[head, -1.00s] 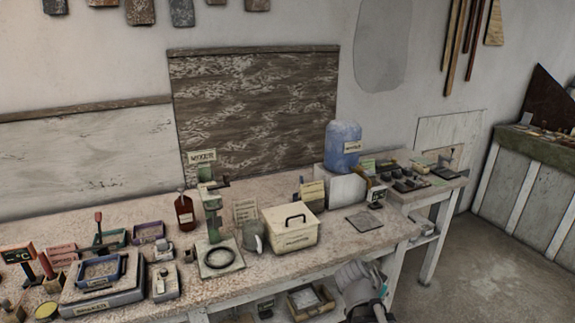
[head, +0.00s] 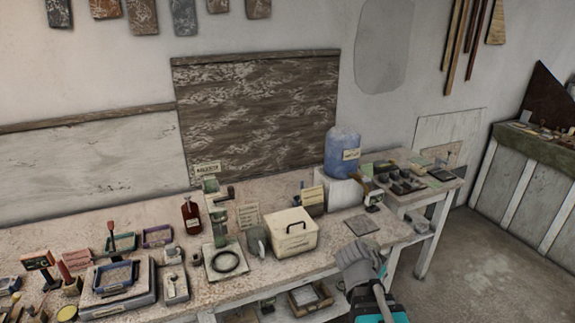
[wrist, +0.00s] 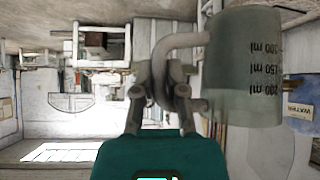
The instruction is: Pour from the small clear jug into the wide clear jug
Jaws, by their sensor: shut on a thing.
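My gripper (head: 377,275) is at the front edge of the bench, low right of centre in the head view. In the wrist view my gripper (wrist: 160,88) is shut on the handle of a clear jug with ml marks, which I take as the small clear jug (wrist: 240,75). The held jug (head: 354,254) looks grey in the head view; its contents cannot be made out. Another greyish clear jug (head: 257,241) stands on the bench left of the cream box, apart from my gripper. It may be the wide clear jug; its size is hard to judge.
The cream box (head: 291,240) with a dark handle stands between the standing jug and my gripper. A green stand with a black ring (head: 225,262) is left of that jug. A dark flat plate (head: 362,225) lies behind my gripper. A blue bottle (head: 343,155) stands farther back.

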